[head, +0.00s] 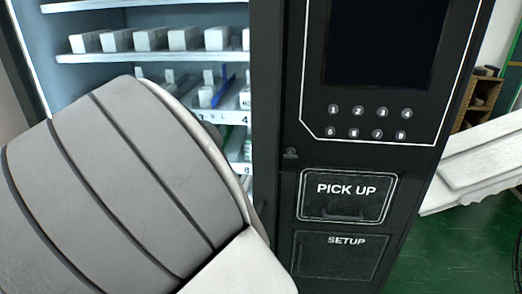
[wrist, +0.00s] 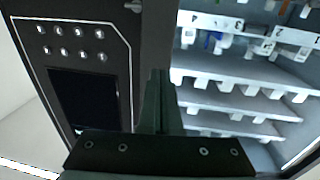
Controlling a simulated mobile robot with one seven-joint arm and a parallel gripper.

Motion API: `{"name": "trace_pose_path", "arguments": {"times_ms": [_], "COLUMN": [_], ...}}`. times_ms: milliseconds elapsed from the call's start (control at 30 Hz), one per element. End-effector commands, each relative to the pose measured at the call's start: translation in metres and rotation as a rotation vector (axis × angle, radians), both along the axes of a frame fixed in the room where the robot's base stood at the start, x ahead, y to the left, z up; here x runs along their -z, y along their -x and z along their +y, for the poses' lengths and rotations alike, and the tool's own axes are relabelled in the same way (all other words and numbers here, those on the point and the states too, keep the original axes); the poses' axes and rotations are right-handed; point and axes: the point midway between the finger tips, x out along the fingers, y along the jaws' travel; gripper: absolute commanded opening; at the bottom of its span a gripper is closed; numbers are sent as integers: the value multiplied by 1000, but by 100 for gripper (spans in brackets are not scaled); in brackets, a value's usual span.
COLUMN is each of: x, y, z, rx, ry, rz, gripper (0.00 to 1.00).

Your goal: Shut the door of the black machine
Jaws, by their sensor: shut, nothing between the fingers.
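The black machine (head: 268,60) fills the middle of the head view. Its front panel carries a dark screen (head: 385,40), round number buttons (head: 370,122), a PICK UP hatch (head: 343,196) and a SETUP panel (head: 335,255), both lying flat with the front. Its lit shelves show at the left; I cannot tell where the main door stands. In the wrist view, the panel (wrist: 85,45) appears upside down at the left and the shelves at the right. My gripper (wrist: 158,75) is shut and empty, in front of the strip between them. The gripper is hidden in the head view.
Shelves (head: 150,53) hold several small white boxes; lower ones hold bottles and a blue item. My large grey arm link covers the lower left of the head view. A brown shelf unit (head: 478,100) stands behind at right. Green floor (head: 450,250) shows at lower right.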

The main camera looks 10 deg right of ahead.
Motion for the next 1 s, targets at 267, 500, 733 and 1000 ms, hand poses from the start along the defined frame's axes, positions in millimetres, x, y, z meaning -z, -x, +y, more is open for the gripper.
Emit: {"name": "trace_pose_path", "arguments": {"times_ms": [267,500,733,1000], "x": [1,1,1,0], "y": [-29,-77,-111,-125], "z": [-16,-38,-54,-60], "rx": [10,8,6,5], "ry": [-4,-2,-2,-3], "rz": [-3,-3,-1,0], "gripper": [0,0,0,0]}}
